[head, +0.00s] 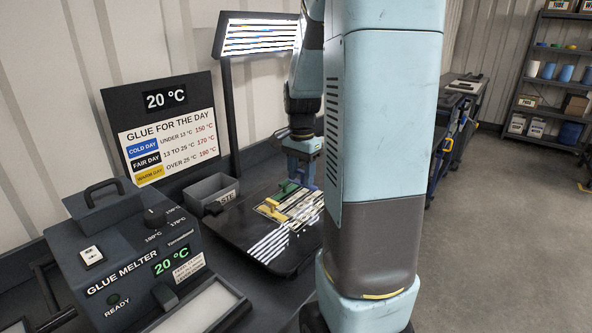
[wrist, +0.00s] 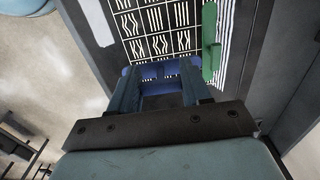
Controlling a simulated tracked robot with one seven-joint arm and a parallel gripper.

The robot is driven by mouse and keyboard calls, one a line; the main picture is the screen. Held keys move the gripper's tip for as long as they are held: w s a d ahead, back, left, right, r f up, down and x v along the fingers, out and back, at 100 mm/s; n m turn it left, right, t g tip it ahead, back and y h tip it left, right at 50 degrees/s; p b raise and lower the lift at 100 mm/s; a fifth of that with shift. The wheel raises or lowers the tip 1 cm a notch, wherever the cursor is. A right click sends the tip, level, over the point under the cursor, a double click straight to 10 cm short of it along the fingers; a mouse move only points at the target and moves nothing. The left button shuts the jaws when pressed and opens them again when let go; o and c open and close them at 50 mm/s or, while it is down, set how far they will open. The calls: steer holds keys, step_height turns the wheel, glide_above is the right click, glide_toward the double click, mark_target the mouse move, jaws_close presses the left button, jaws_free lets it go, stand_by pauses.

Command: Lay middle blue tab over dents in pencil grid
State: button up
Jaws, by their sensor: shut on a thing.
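My gripper (wrist: 160,86) is shut on a blue tab (wrist: 160,72), which spans between its fingertips in the wrist view. Just beyond the tab is the pencil grid (wrist: 154,20), black cells with white reflected lines that bend in several cells. Part of the grid is hidden by the tab and fingers. I cannot tell whether the tab touches the panel. In the head view my gripper (head: 304,172) is over the far part of the dark panel (head: 225,228). A green tab (wrist: 209,40) lies right of the grid; it also shows in the head view (head: 286,190).
A yellow tab (head: 271,208) lies on the panel's left side. A small grey bin (head: 211,193) stands left of the panel. The glue melter (head: 130,255) reads 20 °C at front left. A striped light board (head: 258,37) stands behind. My arm hides the panel's right side.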

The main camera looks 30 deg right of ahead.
mark_target(301, 184)
steer(key=shift+s+f, duration=0.1)
steer(key=shift+f, duration=3)
steer(key=shift+f, duration=0.4)
steer(key=o, duration=1.1)
step_height(301, 184, up, 14)
steer(key=shift+f, duration=0.15)
steer(key=shift+a, duration=0.1)
steer(key=s+a+r+n+t, duration=0.2)
steer(key=s+a+n, duration=0.2)
steer(key=s+a, duration=0.1)
steer(key=s+a+r+n+t, duration=0.1)
steer(key=s+a+r+n, duration=0.1)
steer(key=s+a+n, duration=0.3)
steer(key=s+a+r+n+t, duration=0.2)
steer(key=s+a+n, duration=0.3)
steer(key=s+a, duration=0.1)
steer(key=shift+s+r+t, duration=0.3)
steer(key=shift+s, duration=0.15)
